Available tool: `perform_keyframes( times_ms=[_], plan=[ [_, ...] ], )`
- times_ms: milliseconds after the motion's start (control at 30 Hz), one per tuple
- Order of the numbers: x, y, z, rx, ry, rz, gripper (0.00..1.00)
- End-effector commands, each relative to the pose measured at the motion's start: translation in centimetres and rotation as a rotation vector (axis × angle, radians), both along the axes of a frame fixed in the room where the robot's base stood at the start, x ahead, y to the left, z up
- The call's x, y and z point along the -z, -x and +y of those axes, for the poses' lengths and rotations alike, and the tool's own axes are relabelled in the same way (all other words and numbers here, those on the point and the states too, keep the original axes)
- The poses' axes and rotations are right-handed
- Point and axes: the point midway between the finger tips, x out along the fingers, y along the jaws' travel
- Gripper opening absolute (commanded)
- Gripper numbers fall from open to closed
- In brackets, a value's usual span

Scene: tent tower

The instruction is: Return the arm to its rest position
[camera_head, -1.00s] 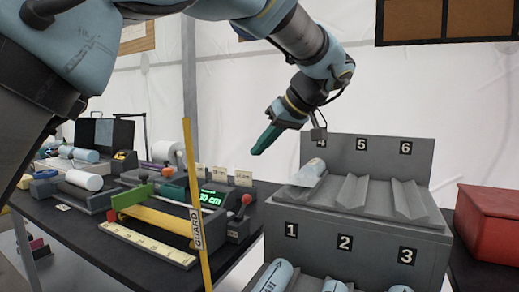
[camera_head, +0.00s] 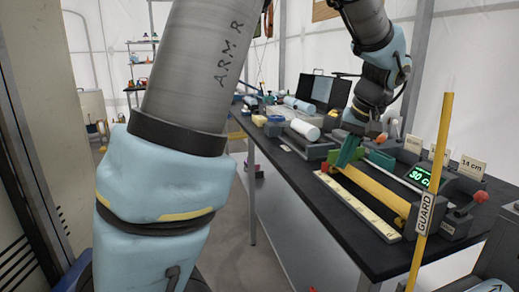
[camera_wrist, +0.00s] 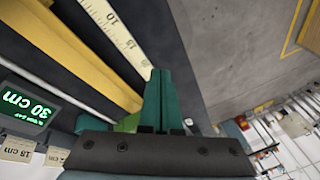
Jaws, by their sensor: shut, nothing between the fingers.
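My gripper (camera_head: 349,150) has dark green fingers and is shut and empty in the head view. It hangs over or beside the far end of the measuring device on the black table (camera_head: 350,232). In the wrist view the fingers of my gripper (camera_wrist: 162,100) are together with nothing between them. They point along the table's edge, with the ruler strip (camera_wrist: 120,35) just to their left. My arm fills the left and middle of the head view and reaches down from the top right.
The device has a yellow bar (camera_head: 370,192), a ruler strip (camera_head: 358,206) and a green display (camera_head: 418,177). A yellow GUARD post (camera_head: 433,185) stands in front. White cylinders (camera_head: 305,129) lie farther back. Grey floor (camera_head: 232,235) is open left of the table.

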Motion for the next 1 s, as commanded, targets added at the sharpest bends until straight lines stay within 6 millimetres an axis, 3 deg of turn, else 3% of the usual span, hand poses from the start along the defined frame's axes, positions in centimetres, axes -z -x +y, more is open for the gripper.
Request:
perform_keyframes(
  times_ms=[33,200,400,500,700,1000],
  plan=[
    [0.5,-0.6,3.3,-0.022,0.011,0.035,0.0],
    [3.0,-0.6,12.1,-0.059,0.072,0.121,0.0],
    [5.3,2.0,21.2,-0.117,0.153,0.164,0.0],
    [6.1,3.8,24.6,-0.148,0.184,0.164,0.0],
    [7.2,6.4,28.2,-0.186,0.212,0.153,0.0],
    [7.4,6.8,28.7,-0.189,0.217,0.149,0.0]
  ],
)
